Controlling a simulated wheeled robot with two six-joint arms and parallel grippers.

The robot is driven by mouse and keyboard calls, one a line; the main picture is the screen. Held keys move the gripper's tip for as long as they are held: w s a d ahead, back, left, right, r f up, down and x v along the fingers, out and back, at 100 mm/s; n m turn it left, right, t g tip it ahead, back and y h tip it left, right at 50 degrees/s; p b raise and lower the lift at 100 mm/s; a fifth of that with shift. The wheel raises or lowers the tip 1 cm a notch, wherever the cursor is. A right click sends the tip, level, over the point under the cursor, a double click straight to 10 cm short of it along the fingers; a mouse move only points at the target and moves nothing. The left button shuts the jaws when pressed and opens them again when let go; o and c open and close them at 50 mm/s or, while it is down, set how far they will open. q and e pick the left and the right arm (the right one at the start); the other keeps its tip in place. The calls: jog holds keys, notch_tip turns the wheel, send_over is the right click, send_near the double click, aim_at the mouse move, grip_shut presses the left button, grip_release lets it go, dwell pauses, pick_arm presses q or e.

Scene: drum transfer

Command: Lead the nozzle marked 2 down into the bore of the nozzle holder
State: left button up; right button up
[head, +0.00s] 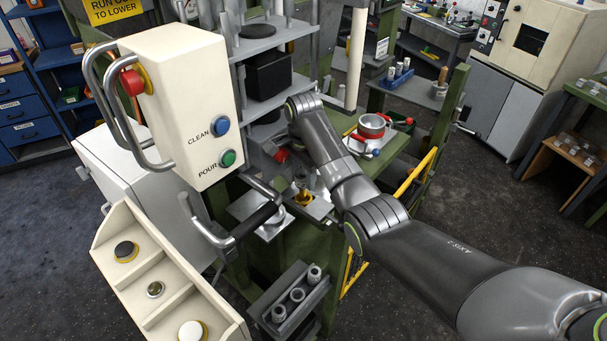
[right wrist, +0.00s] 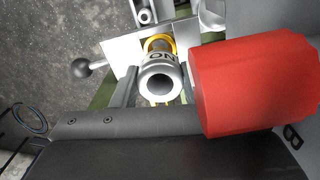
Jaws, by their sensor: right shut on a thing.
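The nozzle (right wrist: 160,80) is a grey metal tube with an open round end towards the right wrist camera. Dark lettering shows on its side, but I cannot read a 2. My right gripper (right wrist: 158,92) is shut on it, with one finger on each side. In the head view the nozzle (head: 301,174) stands over a yellow-ringed part of a grey plate, which looks like the nozzle holder (head: 304,197). The yellow ring also shows in the right wrist view (right wrist: 161,41). The bore is hidden, and I cannot tell whether the nozzle's lower end is inside it. My left gripper is out of view.
A red knob (right wrist: 250,85) is close beside the right gripper. A ball-ended lever (right wrist: 90,70) lies on the other side. The cream control box (head: 180,105) and a black-gripped handle (head: 255,218) stand left of the nozzle. A rack (head: 262,303) with grey cylinders is below.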

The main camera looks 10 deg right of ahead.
aim_at(304, 198)
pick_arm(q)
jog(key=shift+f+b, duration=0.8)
pick_arm(e)
jog(key=shift+f, duration=2.15)
jog(key=o, duration=1.1)
jog(key=shift+s, duration=0.15)
jog(key=shift+f, duration=0.1)
